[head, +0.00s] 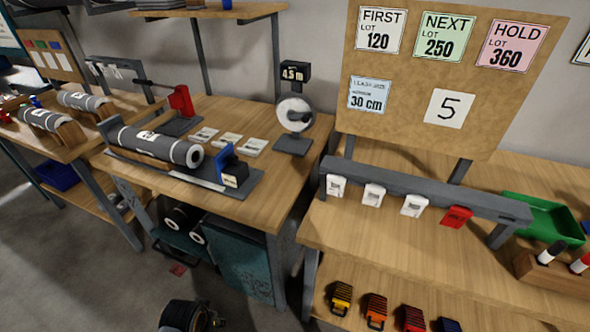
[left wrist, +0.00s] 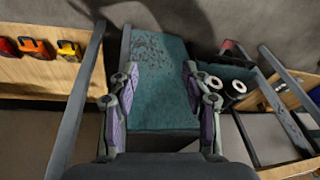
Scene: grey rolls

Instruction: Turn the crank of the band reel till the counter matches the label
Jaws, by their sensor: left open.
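The band reel (head: 295,115) is a white disc on a dark stand at the right back of the middle table. A black counter (head: 295,72) above it reads what looks like 4.5 m. I cannot make out its crank handle clearly. Several small white cards (head: 227,140) lie on the table left of the reel; their print is too small to read, and I cannot tell which label goes with the reel. My left gripper (left wrist: 160,85) is open and empty in the left wrist view, over a teal bin (left wrist: 158,115), away from the reel. My right gripper is not in view.
A grey roll (head: 155,145) lies in a cradle on the same table. A red device (head: 181,101) stands behind it. A pinboard (head: 400,95) with lot cards rises on the right, above a grey rail (head: 420,185) with tags. Bare tabletop lies in front of the reel.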

